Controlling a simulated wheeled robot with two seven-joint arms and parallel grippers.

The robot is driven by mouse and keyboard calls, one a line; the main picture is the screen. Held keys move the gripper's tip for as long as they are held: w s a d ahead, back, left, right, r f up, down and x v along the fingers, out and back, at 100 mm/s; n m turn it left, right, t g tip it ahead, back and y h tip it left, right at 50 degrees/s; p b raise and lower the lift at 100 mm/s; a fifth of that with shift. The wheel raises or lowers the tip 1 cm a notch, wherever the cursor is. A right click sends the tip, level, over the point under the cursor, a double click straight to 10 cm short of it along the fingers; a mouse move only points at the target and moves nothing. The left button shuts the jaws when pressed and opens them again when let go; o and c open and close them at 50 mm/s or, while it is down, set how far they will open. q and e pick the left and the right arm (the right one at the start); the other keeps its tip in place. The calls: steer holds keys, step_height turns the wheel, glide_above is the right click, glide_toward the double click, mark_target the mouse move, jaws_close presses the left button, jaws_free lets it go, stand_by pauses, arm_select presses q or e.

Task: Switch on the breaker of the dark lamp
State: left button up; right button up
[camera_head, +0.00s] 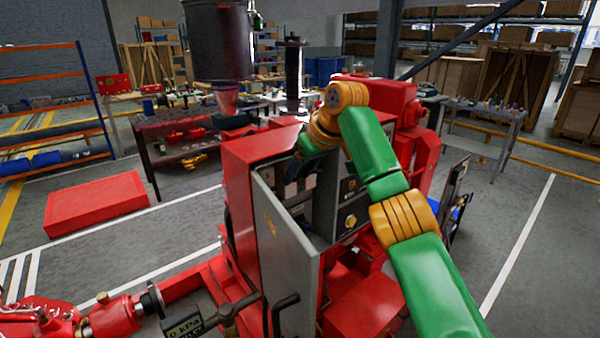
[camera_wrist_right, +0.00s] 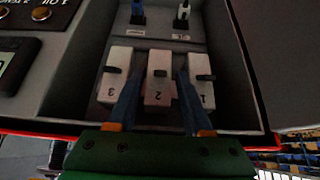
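Three white breakers sit side by side in the open cabinet (camera_head: 262,150), upside down in the right wrist view: breaker 3 (camera_wrist_right: 115,70), breaker 2 (camera_wrist_right: 158,62) and breaker 1 (camera_wrist_right: 202,70). Each has a small dark lever. I cannot tell which levers are on. My right gripper (camera_wrist_right: 158,78) is open, its blue fingers apart on either side of breaker 2; contact is unclear. In the head view the right gripper reaches into the cabinet, largely hidden by its wrist. No lamp is clearly readable as lit or dark. My left gripper is not in view.
The grey cabinet door (camera_head: 288,262) stands open toward me. A panel with a yellow knob (camera_head: 350,221) is right of the breakers in the head view. Cabinet walls enclose the fingers.

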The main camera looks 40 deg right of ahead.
steer(key=v, duration=0.7)
steer(key=shift+b, duration=0.35)
